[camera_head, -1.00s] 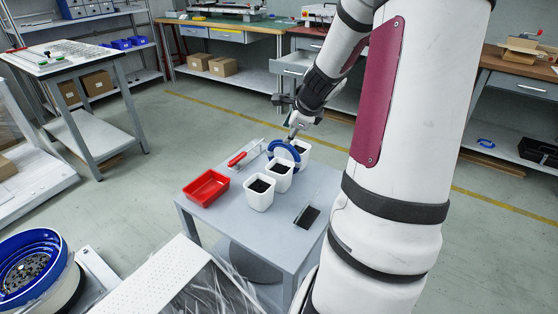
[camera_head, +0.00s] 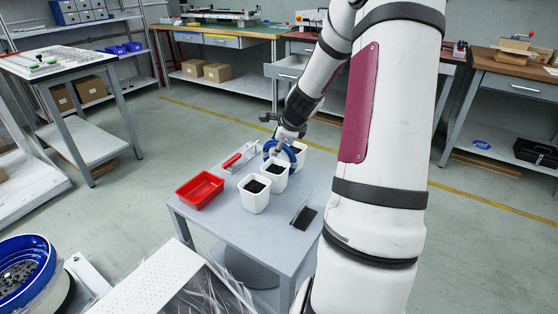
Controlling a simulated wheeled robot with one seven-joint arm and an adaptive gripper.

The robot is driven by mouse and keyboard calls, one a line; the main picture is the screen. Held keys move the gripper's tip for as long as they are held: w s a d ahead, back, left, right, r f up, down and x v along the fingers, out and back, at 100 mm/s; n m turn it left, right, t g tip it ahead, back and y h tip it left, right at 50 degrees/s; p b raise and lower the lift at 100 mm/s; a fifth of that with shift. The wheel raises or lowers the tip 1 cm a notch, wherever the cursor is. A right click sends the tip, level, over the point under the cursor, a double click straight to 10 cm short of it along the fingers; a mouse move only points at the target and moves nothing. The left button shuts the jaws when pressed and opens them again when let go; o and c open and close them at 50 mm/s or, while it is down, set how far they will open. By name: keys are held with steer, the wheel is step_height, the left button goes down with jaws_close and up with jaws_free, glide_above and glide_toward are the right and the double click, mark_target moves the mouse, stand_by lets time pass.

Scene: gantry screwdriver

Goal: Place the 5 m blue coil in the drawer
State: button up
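A blue coil (camera_head: 267,149) is at the back of the small grey table (camera_head: 205,222), among the white pots. My gripper (camera_head: 286,143) is right at this coil and hides part of it. The fingers are too small and covered to tell whether they are open or shut on it. A second blue coil (camera_head: 481,145) lies on the lower shelf of the right bench. No length label is readable on either coil. An open grey drawer (camera_head: 286,67) sticks out of the bench at the back, behind my arm.
White pots with dark contents (camera_head: 255,200) stand in a row on the table. A red tray (camera_head: 200,190), a red-handled tool (camera_head: 232,160) and a dark flat item (camera_head: 305,217) lie around them. Open floor (camera_head: 215,115) separates the table from the back benches.

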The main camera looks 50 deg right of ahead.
jaws_close()
